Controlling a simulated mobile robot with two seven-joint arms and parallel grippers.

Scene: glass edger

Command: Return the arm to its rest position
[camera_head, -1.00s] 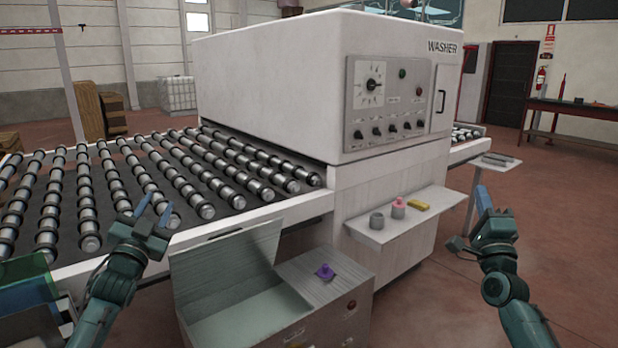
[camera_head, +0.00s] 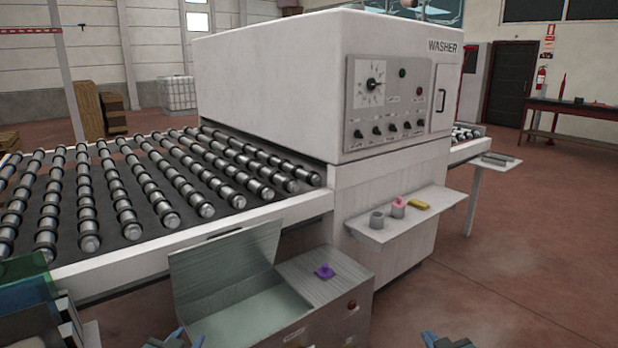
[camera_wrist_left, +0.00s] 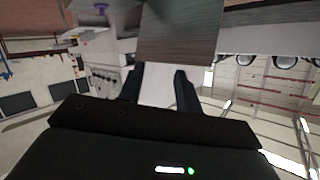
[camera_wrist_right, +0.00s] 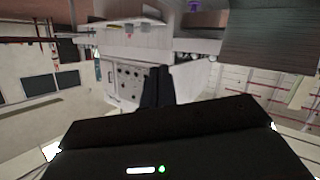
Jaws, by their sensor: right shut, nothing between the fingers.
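My left gripper (camera_head: 186,338) is low at the bottom edge of the head view, in front of the open grey box. In the left wrist view its two fingers (camera_wrist_left: 159,74) stand apart with nothing between them. My right gripper (camera_head: 430,338) is at the bottom edge, right of the box, over the floor. In the right wrist view its fingers (camera_wrist_right: 157,76) are together and hold nothing. Most of both arms is out of the head view.
The roller conveyor (camera_head: 200,232) is on the left. A small shelf (camera_head: 425,214) juts out with several small items.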

